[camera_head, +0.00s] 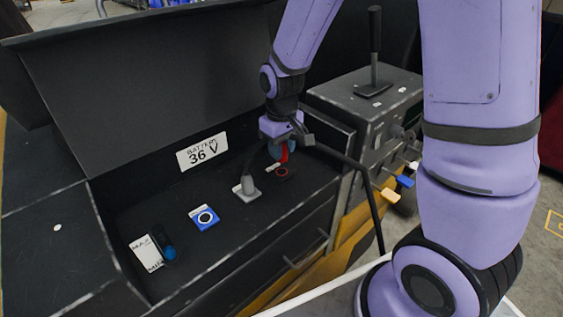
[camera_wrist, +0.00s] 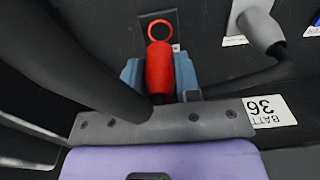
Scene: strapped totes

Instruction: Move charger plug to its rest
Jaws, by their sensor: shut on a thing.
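A red plug (camera_wrist: 160,68), which I take to be the charger plug, is between the blue fingers of my gripper (camera_wrist: 160,76). A thick black cable runs beside it to the upper left of the wrist view. In the head view my gripper (camera_head: 281,149) hangs over the right part of the black bay, with the red plug (camera_head: 285,153) below it. A red ring (camera_head: 282,173) on a dark plate lies just under the plug; it also shows beyond the plug's tip in the wrist view (camera_wrist: 149,31). Whether plug and ring touch is unclear. The rest is not clearly identifiable.
A grey plug (camera_head: 248,184) with its cable stands on a pale plate left of the ring. A blue plate (camera_head: 205,218) with a round ring lies farther left. The battery sign (camera_head: 203,151) is on the back wall. A lever box (camera_head: 365,105) stands to the right.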

